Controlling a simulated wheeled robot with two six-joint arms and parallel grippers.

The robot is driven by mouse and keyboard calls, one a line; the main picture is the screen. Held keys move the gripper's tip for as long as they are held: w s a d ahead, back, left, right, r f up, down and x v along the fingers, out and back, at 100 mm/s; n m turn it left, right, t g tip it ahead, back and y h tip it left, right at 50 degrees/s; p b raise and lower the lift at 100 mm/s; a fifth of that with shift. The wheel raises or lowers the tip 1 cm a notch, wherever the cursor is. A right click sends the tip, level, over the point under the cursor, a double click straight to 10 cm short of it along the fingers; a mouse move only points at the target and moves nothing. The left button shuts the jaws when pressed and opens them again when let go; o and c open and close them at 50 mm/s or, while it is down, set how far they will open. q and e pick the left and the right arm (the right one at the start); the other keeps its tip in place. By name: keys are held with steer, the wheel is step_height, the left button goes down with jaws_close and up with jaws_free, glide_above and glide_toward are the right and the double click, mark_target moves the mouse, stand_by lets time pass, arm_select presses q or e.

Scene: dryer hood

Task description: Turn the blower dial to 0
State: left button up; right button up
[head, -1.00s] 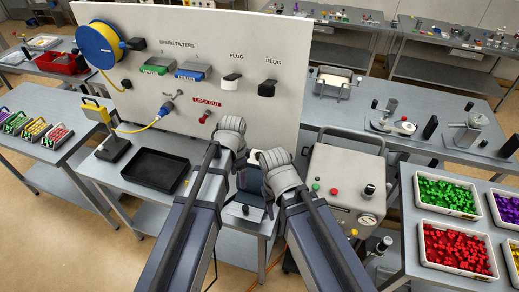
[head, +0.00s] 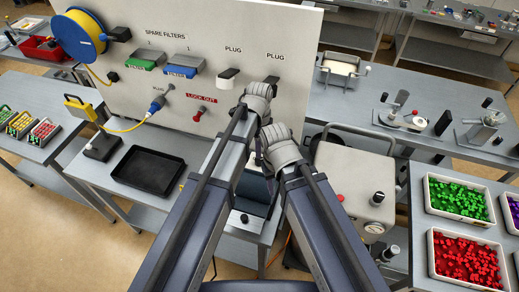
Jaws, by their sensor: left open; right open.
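A black knob (head: 377,198), which may be the blower dial, stands on the sloped top of a grey wheeled unit (head: 352,172) at right of centre in the head view. Its markings and setting are too small to read. My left gripper (head: 262,118) is open, in front of the white panel's lower right part, left of and above the knob. My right gripper (head: 262,160) is open, just below it and left of the grey unit. The fingers of both are small, dark and partly hidden by my wrists. Neither touches the knob, and both look empty.
The white panel (head: 190,25) carries a yellow reel (head: 80,38), filters, plugs and a red lock-out (head: 198,115). A black tray (head: 148,170) lies on the bench. A red button (head: 340,197) and a gauge (head: 374,228) are near the knob. Bins (head: 466,260) of coloured pieces stand at right.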

mark_target(259, 160)
arm_select(q)
steer(key=shift+w, duration=0.1)
steer(key=shift+s, duration=0.25)
steer(key=shift+f+b, duration=0.15)
steer(key=shift+b, duration=0.15)
step_height(259, 160, down, 7)
steer(key=b, duration=0.7)
steer(key=shift+w+f, duration=0.1)
steer(key=shift+f, duration=0.1)
jaws_close()
